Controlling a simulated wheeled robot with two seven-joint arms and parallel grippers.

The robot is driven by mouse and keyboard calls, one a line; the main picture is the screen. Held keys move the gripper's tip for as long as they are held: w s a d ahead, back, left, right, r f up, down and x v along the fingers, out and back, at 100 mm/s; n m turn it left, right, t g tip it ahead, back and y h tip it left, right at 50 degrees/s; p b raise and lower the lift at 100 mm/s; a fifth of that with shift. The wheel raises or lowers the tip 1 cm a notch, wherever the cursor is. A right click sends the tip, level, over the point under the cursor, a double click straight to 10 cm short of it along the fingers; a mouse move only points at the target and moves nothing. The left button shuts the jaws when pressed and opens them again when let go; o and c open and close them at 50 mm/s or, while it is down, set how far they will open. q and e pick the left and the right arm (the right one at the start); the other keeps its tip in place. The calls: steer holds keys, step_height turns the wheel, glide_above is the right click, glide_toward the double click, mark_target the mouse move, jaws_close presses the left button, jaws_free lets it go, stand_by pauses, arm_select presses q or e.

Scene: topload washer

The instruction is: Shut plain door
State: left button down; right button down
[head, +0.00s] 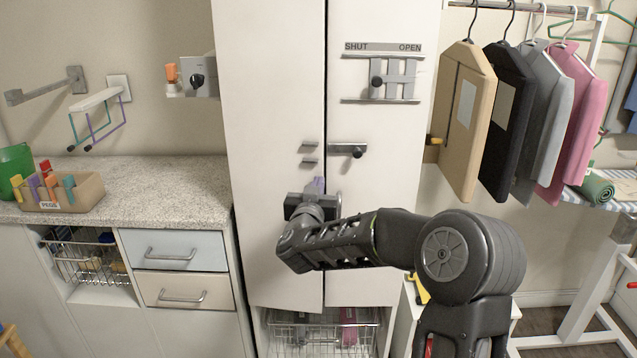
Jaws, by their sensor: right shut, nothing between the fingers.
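The plain door (270,100) is the left leaf of a tall white cabinet in the middle of the head view. It stands close to its frame, with a narrow dark gap along its right edge; I cannot tell if it is fully shut. My right gripper (318,186) is shut and empty, pointing at the cabinet near this door's right edge. I cannot tell whether the fingertips touch the door. The gripper and my right arm hide part of the doors' lower half. My left gripper is not in view.
The right door (380,25) carries a SHUT/OPEN slider plate (393,79) and a bar latch (347,150) with a dark knob. A counter (165,185) stands left, hanging clothes (465,120) right, a wire basket (285,335) below.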

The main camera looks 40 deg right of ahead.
steer(key=shift+w+d, duration=0.2)
steer(key=shift+d, duration=0.05)
steer(key=shift+x, duration=0.9)
steer(key=shift+s+d, duration=0.1)
